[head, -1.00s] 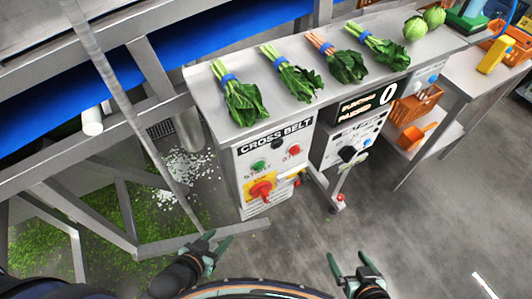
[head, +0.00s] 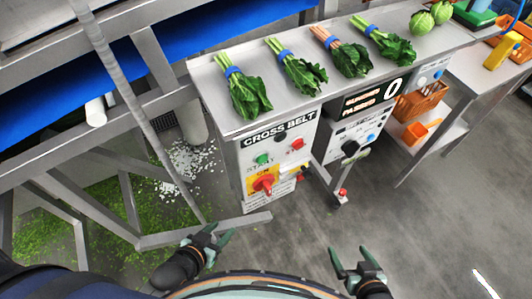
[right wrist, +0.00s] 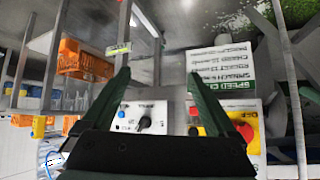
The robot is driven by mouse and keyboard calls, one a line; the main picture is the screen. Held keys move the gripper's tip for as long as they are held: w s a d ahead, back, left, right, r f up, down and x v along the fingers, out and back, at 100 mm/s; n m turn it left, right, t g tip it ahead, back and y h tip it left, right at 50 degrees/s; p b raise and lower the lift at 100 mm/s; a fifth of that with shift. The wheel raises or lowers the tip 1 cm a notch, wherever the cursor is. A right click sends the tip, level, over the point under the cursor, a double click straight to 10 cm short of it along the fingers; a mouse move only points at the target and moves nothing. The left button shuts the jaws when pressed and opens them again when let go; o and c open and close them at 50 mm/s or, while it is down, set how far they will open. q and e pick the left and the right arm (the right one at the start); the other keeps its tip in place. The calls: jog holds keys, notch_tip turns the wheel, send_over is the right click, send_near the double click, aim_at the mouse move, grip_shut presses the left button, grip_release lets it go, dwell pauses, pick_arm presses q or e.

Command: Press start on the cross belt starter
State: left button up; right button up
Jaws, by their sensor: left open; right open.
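The cross belt starter (head: 283,143) is a light box under the metal bench, labelled CROSS BELT. It has a green START button (head: 262,159) at left, a red button (head: 297,144) at right and a red rotary switch on yellow (head: 263,183) below. My left gripper (head: 212,237) is open and empty, low and left of the starter. My right gripper (head: 351,253) is open and empty, low and right of it. In the right wrist view, my right gripper's fingers (right wrist: 196,95) are spread, with the red switch (right wrist: 243,130) beyond the right finger.
Banded greens (head: 248,95) lie in a row on the metal bench (head: 225,118). Orange crates (head: 421,101) sit farther right. A metal frame (head: 150,240) stands at left. Grey floor in front is open.

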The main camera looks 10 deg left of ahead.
jog(key=shift+c, duration=0.3)
grip_shut()
dwell(0.7)
dwell(1.0)
